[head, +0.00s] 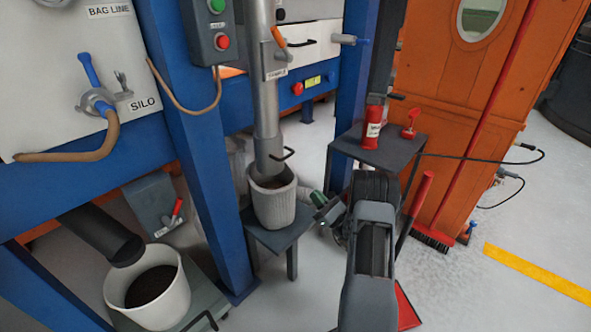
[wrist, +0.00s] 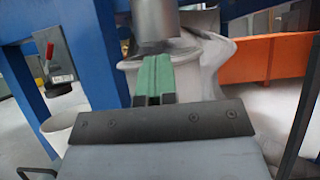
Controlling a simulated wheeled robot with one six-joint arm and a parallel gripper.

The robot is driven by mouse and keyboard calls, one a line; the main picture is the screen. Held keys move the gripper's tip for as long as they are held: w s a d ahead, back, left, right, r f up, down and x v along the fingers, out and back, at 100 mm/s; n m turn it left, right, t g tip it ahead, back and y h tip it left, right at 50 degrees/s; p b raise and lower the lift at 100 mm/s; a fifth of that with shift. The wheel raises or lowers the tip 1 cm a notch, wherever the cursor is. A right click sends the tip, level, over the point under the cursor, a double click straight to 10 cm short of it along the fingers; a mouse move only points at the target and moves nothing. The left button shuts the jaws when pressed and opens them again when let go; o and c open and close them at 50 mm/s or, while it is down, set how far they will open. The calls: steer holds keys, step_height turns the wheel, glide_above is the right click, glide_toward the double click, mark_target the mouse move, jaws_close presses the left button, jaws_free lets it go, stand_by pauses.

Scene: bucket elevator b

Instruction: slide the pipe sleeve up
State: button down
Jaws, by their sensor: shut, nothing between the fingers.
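The pipe sleeve (head: 267,148) is a grey metal tube around the lower end of the vertical pipe (head: 264,65), with a dark handle at its lower right. Its bottom end is at the mouth of a pale bucket (head: 273,208). In the wrist view the sleeve (wrist: 155,20) shows at the top, beyond my fingers, and the handle is not clearly seen. My gripper (head: 317,197) is to the right of the bucket and lower than the sleeve, apart from it. Its green fingers (wrist: 154,78) are together and empty, pointing toward the bucket.
The bucket stands on a small dark stand (head: 258,236). A blue post (head: 205,190) rises to its left. A dark table (head: 385,150) with a red can (head: 372,128) is at right. Another white bucket (head: 150,298) holds dark material at lower left.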

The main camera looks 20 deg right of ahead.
steer(key=s+r+b+x, duration=0.1)
steer(key=r+b+x, duration=0.1)
steer(key=x, duration=1.1)
steer(key=shift+s+d+r+b, duration=0.2)
steer(key=shift+d+b, duration=0.1)
step_height(320, 180, up, 13)
steer(key=p, duration=0.7)
steer(key=shift+p, duration=0.4)
steer(key=shift+f, duration=0.25)
